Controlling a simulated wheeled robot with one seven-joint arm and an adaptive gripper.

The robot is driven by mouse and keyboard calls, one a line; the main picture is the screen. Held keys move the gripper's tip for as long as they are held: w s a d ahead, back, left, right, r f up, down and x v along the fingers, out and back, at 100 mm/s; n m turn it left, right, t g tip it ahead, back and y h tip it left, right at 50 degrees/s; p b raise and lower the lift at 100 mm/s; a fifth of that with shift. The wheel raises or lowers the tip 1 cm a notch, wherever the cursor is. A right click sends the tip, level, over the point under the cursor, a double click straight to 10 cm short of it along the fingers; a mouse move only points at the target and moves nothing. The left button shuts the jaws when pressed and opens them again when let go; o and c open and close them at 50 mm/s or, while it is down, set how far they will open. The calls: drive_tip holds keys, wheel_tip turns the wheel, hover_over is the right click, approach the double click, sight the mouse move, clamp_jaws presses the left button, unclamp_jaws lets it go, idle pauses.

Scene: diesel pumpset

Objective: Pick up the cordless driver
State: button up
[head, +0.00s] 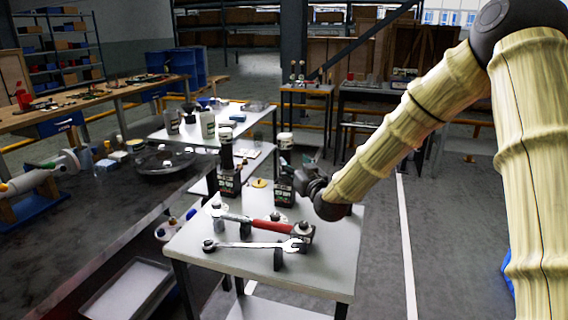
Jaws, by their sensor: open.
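My gripper (299,177) is open, low over the table's back right, close beside the second block. I cannot tell if they touch. The gap between the fingers is too small to see clearly. The driver stands apart, left of my gripper.
A yellow disc (259,183) lies between the dark blocks. A dark workbench (75,225) stands at left. The floor right of the table is clear.

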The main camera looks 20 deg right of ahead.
sight(288, 162)
drive_tip(key=w, duration=0.1)
drive_tip(key=w+f, duration=0.1)
drive_tip(key=w, duration=0.1)
drive_tip(key=shift+f, duration=0.3)
drive_tip(key=shift+w+a+r, duration=0.1)
drive_tip(key=shift+w+r, duration=0.05)
drive_tip(key=shift+r, duration=0.1)
drive_tip(key=w, duration=0.3)
drive_tip(key=shift+w+a+f, duration=0.2)
drive_tip(key=shift+w+a, duration=0.05)
drive_tip(key=shift+w+r, duration=0.1)
drive_tip(key=shift+w, duration=0.4)
drive_tip(key=shift+c, duration=0.2)
clamp_jaws()
